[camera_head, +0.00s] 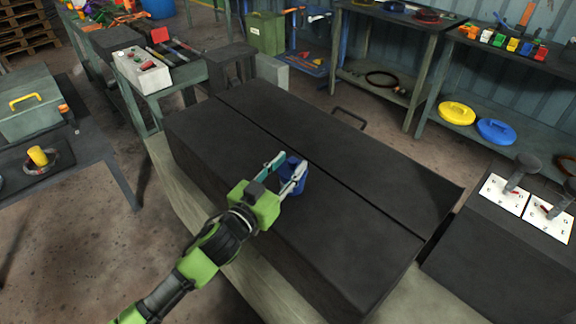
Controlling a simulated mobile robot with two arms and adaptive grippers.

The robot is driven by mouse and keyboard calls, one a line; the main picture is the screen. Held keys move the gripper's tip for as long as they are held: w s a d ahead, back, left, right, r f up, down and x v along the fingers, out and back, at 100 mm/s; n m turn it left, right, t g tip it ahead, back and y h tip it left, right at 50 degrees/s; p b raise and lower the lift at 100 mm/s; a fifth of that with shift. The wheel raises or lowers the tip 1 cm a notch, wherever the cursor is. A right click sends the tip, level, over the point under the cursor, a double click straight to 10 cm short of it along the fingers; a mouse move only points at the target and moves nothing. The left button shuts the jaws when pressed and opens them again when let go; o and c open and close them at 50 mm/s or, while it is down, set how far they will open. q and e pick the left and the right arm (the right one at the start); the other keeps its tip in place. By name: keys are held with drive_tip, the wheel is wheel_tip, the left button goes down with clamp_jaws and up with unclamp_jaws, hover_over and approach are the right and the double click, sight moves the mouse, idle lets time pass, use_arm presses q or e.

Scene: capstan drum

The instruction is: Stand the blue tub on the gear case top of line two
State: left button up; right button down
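The blue tub (292,168) is small and sits at the middle of the view, over the black top of a long case (240,150). My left gripper (292,160) reaches in from below and has one finger on each side of the tub, apparently shut on it. The fingers cover part of the tub. I cannot tell whether the tub's base touches the black top. A straight dark seam runs along the case top just behind the tub. No line number shows on the case. My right gripper is not in view.
The case top is otherwise bare. A dark handle (349,117) stands beyond its far edge. At right, a black block (480,250) carries two levers on white plates. Shelves behind hold a yellow lid (457,113) and a blue lid (496,132). A table with a green box (28,103) stands left.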

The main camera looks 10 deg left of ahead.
use_arm(q)
drive_tip(key=shift+r, duration=0.15)
drive_tip(key=b+v, duration=0.1)
drive_tip(key=v, duration=1.1)
drive_tip(key=shift+b, duration=0.3)
